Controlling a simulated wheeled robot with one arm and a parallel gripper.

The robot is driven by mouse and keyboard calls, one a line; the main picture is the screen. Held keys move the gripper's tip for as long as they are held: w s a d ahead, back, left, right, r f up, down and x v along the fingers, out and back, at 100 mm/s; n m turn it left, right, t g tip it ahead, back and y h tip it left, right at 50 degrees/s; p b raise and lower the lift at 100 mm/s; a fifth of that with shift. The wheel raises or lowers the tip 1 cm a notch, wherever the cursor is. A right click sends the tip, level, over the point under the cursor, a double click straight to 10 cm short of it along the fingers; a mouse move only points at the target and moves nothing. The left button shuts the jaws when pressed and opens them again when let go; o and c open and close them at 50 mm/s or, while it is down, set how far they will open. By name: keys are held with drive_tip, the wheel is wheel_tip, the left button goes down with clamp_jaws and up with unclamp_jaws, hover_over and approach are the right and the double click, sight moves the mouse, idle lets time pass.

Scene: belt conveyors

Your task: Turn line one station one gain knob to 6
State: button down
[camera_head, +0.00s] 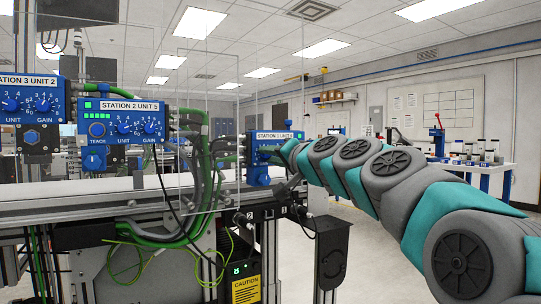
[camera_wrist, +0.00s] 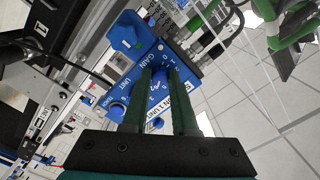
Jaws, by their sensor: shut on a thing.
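The blue Station 1 panel (camera_head: 256,148) is in the middle of the head view, left of the end of my arm. It fills the upper middle of the wrist view (camera_wrist: 133,70), turned on its side, with GAIN, UNIT and TEACH labels. The blue gain knob (camera_wrist: 159,82) sits between the two dark green fingers of my gripper (camera_wrist: 162,72), which is shut on it. The fingers cover part of the knob and its scale, so I cannot tell which number it points to. A round blue button (camera_wrist: 117,112) shows left of the fingers.
The Station 2 panel (camera_head: 121,122) and Station 3 panel (camera_head: 32,97) stand to the left along the conveyor. Clear guard sheets and green cables (camera_head: 201,160) are close by. A white table (camera_head: 480,166) stands far right, with open floor before it.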

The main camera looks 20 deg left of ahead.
drive_tip(key=shift+r, duration=0.1)
drive_tip(key=c, duration=0.7)
unclamp_jaws()
drive_tip(key=b+v, duration=0.1)
drive_tip(key=v, duration=0.6)
drive_tip(key=shift+s+d, duration=0.2)
drive_tip(key=shift+d, duration=0.15)
